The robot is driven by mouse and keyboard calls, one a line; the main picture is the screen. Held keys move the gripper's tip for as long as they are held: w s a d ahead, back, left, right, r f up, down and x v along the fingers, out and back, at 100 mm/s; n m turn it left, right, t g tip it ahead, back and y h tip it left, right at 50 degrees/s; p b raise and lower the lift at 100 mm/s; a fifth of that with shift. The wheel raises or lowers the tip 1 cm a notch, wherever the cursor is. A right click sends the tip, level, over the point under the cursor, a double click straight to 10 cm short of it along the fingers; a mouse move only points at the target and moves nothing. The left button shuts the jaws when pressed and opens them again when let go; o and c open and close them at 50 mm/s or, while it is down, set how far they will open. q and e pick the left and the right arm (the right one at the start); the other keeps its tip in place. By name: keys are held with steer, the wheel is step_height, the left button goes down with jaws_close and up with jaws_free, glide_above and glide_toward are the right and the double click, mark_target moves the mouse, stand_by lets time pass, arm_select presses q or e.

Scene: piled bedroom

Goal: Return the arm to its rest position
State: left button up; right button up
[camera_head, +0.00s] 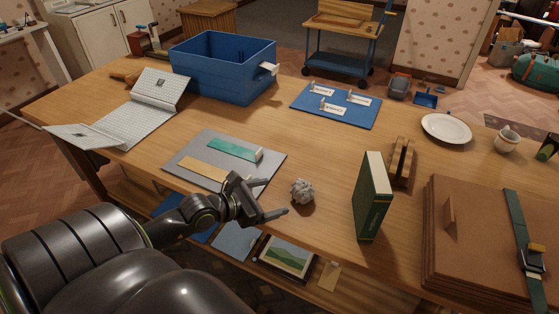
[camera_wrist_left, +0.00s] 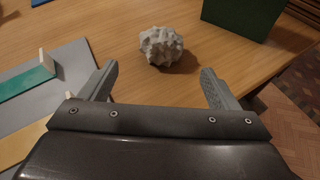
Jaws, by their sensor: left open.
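My left arm comes in from the lower left in the head view. Its gripper (camera_head: 266,199) is open and empty above the table's front edge. In the left wrist view the two fingers of the left gripper (camera_wrist_left: 160,88) are spread wide with nothing between them. My right gripper is in neither view.
A grey mat (camera_head: 180,158) with teal and yellow strips lies beside the gripper. A green book (camera_head: 371,197) stands upright to the right, near a wooden holder (camera_head: 401,160). A blue crate (camera_head: 222,72) stands at the back. A brown case (camera_head: 475,235) lies at right. A shelf with pictures is below.

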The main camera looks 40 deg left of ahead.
arm_select(q)
steer(key=shift+s+r, duration=0.15)
steer(key=shift+s, duration=0.1)
stand_by(0.4)
